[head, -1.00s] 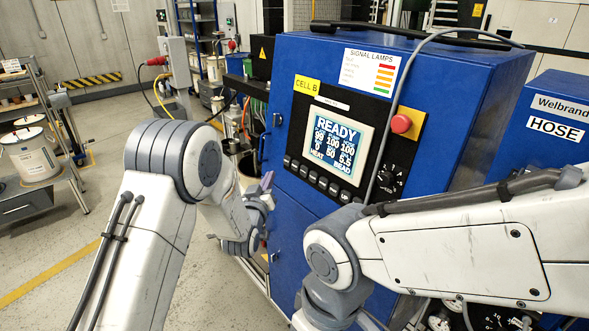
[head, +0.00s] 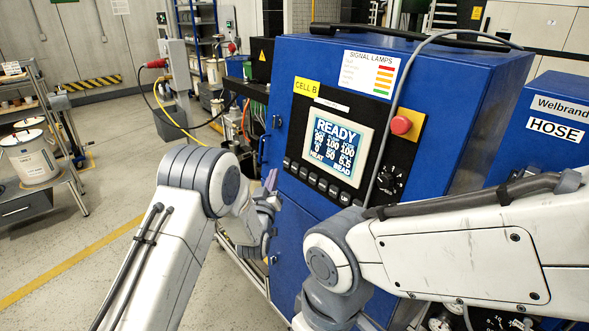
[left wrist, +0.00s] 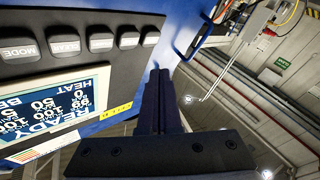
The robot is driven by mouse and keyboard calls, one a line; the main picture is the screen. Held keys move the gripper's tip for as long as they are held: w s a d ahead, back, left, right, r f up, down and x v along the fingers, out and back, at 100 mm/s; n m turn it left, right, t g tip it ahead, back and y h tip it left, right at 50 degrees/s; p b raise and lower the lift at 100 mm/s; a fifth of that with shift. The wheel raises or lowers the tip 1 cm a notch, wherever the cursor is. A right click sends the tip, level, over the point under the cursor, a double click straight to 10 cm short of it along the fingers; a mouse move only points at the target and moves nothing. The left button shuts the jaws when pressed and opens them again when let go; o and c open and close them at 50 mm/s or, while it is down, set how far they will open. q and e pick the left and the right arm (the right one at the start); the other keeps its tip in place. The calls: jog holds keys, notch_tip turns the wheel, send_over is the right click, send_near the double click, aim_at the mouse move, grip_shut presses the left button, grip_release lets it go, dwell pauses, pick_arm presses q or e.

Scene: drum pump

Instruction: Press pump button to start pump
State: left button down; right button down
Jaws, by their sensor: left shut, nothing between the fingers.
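The blue control cabinet (head: 300,225) carries a black panel with a lit display (head: 336,145) reading READY. A row of dark push buttons (head: 322,185) runs under the display. In the left wrist view the button row (left wrist: 100,40) appears upside down; one button reads MODE (left wrist: 18,49), and the smaller labels are hard to read, so I cannot tell which is the pump button. My left gripper (head: 271,180) is shut and empty, just left of the row's left end. Its closed fingers (left wrist: 161,75) appear beside the end button, with no clear contact. My right gripper is out of view.
A red emergency knob (head: 401,124) on a yellow plate sits right of the display. My right arm crosses in front of the cabinet's lower right. A grey cable hangs over the panel. A cart with white buckets (head: 30,158) stands at left; floor between is free.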

aim_at(292, 165)
pick_arm(q)
jog(key=shift+w+d+f+b, duration=0.25)
jog(key=shift+w+d+b, duration=0.2)
jog(key=shift+w+d, duration=0.4)
jog(key=shift+w+d+f+b, duration=0.2)
jog(key=shift+w+d+b, duration=0.3)
jog(key=shift+d, duration=0.5)
dwell(0.6)
jog(key=shift+w+d+f+b, duration=0.1)
jog(key=shift+w+d+b, duration=0.15)
jog(key=shift+b, duration=0.25)
jog(key=shift+w+d+b, duration=0.2)
jog(key=shift+d+b, duration=0.2)
jog(key=shift+b, duration=0.05)
dwell(0.5)
jog(key=shift+a, duration=0.1)
dwell(0.3)
jog(key=shift+s+a, duration=0.5)
jog(key=shift+a, duration=0.1)
